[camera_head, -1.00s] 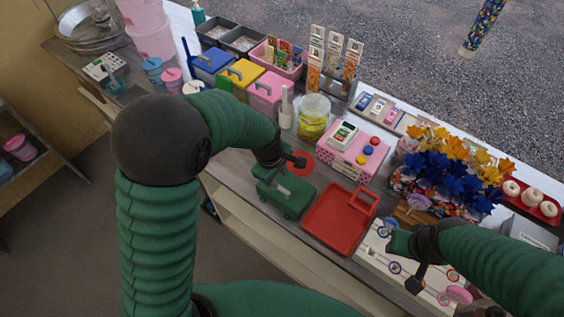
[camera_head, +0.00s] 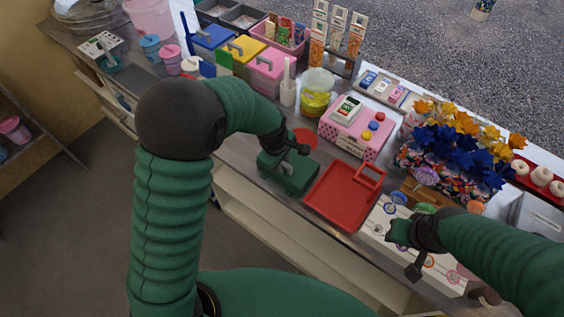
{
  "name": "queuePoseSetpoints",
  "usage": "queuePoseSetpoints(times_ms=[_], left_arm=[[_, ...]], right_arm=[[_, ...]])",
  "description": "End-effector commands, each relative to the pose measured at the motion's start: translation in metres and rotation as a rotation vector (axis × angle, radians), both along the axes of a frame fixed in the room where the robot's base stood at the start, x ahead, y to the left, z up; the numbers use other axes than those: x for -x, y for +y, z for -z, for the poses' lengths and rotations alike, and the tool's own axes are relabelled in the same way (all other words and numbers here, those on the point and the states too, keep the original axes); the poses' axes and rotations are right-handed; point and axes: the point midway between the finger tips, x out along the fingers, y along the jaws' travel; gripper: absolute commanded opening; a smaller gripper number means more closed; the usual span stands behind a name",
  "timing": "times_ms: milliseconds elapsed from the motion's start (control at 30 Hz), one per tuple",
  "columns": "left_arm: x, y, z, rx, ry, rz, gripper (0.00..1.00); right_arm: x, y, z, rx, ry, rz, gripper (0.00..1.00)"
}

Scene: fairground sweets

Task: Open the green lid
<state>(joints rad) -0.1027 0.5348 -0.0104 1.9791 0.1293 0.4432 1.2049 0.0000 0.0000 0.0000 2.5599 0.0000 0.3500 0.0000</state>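A green box with a green lid and a grey handle (camera_head: 288,172) stands on the counter near its front edge, left of the red tray. The lid looks closed. My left gripper (camera_head: 298,149) is just above the box's back right side, pointing down and to the right. I cannot tell whether it touches the handle, or whether its fingers are open or shut. My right gripper (camera_head: 408,254) is over the white board with rings at the right, away from the green box. Its finger spread is unclear.
A red tray (camera_head: 338,203) lies right of the green box, and a red round piece (camera_head: 306,139) behind it. A pink register (camera_head: 356,134), a yellow jar (camera_head: 315,98) and a pink box (camera_head: 270,80) stand further back. Blue and orange flowers (camera_head: 458,142) stand at the right.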

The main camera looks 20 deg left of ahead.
Motion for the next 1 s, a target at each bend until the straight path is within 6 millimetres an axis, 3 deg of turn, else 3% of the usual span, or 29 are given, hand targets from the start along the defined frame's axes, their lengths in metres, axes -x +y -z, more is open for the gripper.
queuePoseSetpoints(times_ms=[300, 500, 833, 1000], left_arm=[[-0.003, 0.000, -0.002, 0.000, -0.006, 0.000, 0.00], [-0.015, -0.004, -0.023, 0.001, -0.010, -0.001, 0.01], [-0.035, -0.012, -0.040, 0.001, -0.013, 0.000, 0.06], [-0.044, -0.016, -0.043, 0.002, -0.011, 0.000, 0.01]], right_arm=[[0.000, 0.000, -0.001, 0.000, 0.000, 0.000, 0.36], [0.000, 0.000, -0.022, 0.000, 0.000, 0.000, 0.36], [0.000, 0.000, -0.041, 0.000, 0.000, 0.000, 0.36], [0.000, 0.000, -0.045, 0.000, 0.000, 0.000, 0.36]])
